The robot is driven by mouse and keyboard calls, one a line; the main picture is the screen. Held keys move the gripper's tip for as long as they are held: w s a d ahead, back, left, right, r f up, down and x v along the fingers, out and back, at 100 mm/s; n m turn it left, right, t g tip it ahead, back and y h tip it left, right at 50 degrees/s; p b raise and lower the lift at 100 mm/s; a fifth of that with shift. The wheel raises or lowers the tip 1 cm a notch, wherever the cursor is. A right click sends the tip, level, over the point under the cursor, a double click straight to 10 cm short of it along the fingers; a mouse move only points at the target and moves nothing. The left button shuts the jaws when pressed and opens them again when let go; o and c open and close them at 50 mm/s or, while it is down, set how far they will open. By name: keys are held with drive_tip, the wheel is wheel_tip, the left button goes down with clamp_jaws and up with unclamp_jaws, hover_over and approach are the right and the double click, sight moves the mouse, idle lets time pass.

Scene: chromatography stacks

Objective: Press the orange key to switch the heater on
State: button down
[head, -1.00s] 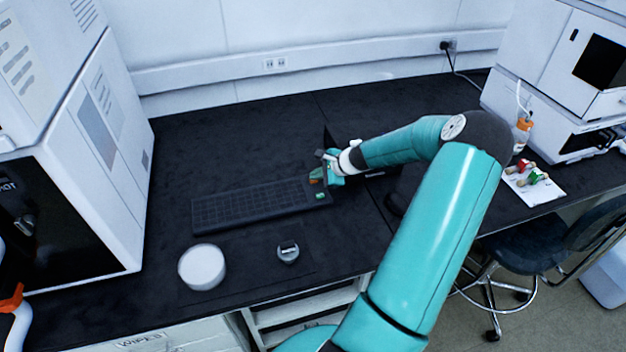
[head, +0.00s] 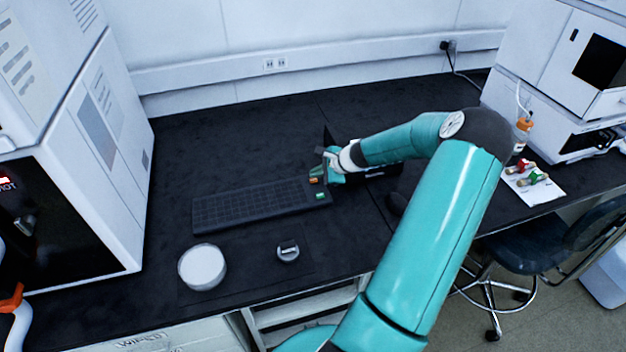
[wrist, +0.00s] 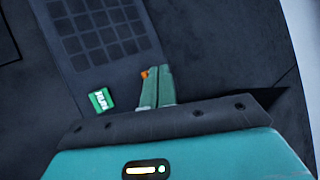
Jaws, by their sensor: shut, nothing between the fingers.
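The orange key (head: 313,181) is at the right end of a dark keyboard (head: 225,208), at the tip of my gripper (head: 317,172). In the wrist view only a small orange patch of the key (wrist: 145,73) shows at the left edge of my gripper's fingertips (wrist: 157,72); the fingers hide the rest. The two green fingers are together and empty. I cannot tell whether they touch the key. A green key with white lettering (wrist: 101,99) lies nearer the keyboard's front corner and also shows in the head view (head: 320,196).
A white-topped round dish (head: 202,267) and a small grey round object (head: 288,251) stand in front of the keyboard. A large white instrument (head: 100,150) at left has a red light (head: 5,182) on its dark front. The bench behind the keyboard is clear.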

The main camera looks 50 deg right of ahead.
sight(316, 181)
drive_tip(key=shift+r, duration=3)
drive_tip(key=shift+a, duration=0.1)
